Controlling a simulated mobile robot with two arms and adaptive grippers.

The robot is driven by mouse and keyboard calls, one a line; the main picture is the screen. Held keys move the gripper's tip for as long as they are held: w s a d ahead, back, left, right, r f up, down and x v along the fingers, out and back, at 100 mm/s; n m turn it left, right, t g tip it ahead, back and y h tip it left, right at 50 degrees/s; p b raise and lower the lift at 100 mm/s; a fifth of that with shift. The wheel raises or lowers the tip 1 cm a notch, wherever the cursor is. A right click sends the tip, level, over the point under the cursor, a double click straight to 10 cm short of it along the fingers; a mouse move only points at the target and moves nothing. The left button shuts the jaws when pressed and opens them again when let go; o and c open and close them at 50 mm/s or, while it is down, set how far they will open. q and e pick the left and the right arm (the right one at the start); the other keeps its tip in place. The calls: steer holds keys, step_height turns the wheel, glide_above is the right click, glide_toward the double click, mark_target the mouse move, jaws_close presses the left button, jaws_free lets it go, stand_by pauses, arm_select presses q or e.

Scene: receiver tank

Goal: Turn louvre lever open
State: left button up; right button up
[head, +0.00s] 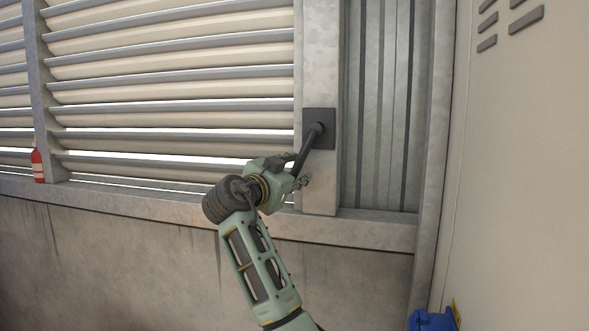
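The louvre lever (308,150) is a dark rod on a square dark plate (327,116), fixed to the grey post right of the louvres. It slants down and to the left from its pivot. My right gripper (299,171) is at the lower end of the lever, with one finger up and left of the rod and the other down and right of it. The lever's tip is hidden at the gripper. I cannot tell whether the fingers press on the rod. My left gripper is not in view.
The louvre slats (170,87) fill the upper left, with bright gaps between them. A red bottle-like object (38,167) stands on the ledge at far left. A pale cabinet (520,180) bounds the right side. A blue object (432,321) shows at the bottom right.

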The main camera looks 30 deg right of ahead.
steer(key=shift+a, duration=0.1)
steer(key=shift+w+f, duration=0.1)
jaws_close()
stand_by(0.4)
